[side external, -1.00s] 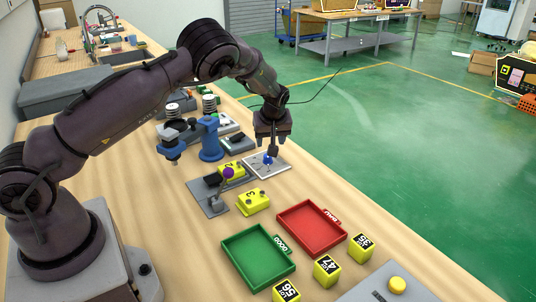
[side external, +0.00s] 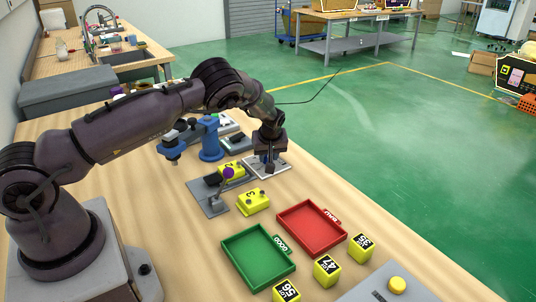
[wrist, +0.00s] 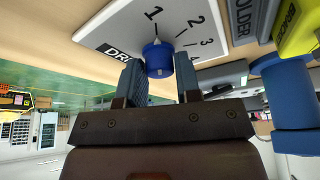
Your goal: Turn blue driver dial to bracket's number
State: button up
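The blue driver dial (wrist: 158,60) stands on a white panel (wrist: 120,32) with the digits 1, 2 and 3 and a partly hidden "DRI" label. My gripper (wrist: 160,75) has one finger on each side of the dial; contact with both sides cannot be made out. In the side view my gripper (side external: 268,168) is down at the panel (side external: 282,163) and hides most of the dial. A yellow bracket (side external: 232,170) marked 2 sits in the grey holder (side external: 212,200).
Another yellow block (side external: 253,202) marked 3 lies beside the holder. A blue press-like stand (side external: 210,140) is to the left of the panel. A green tray (side external: 240,278) and a red tray (side external: 312,250) lie nearer the camera, with several yellow numbered cubes.

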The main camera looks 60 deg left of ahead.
jog(key=shift+c, duration=0.4)
jog(key=shift+m, duration=0.3)
jog(key=m+t, duration=0.1)
jog(key=m, duration=0.1)
jog(key=shift+m+h, duration=0.4)
jog(key=shift+s+m+t+h, duration=0.1)
jog(key=shift+m+t+h, duration=0.5)
jog(key=shift+m, duration=1.5)
jog(key=o, duration=0.9)
jog(key=shift+c, duration=0.2)
jog(key=shift+a, duration=0.1)
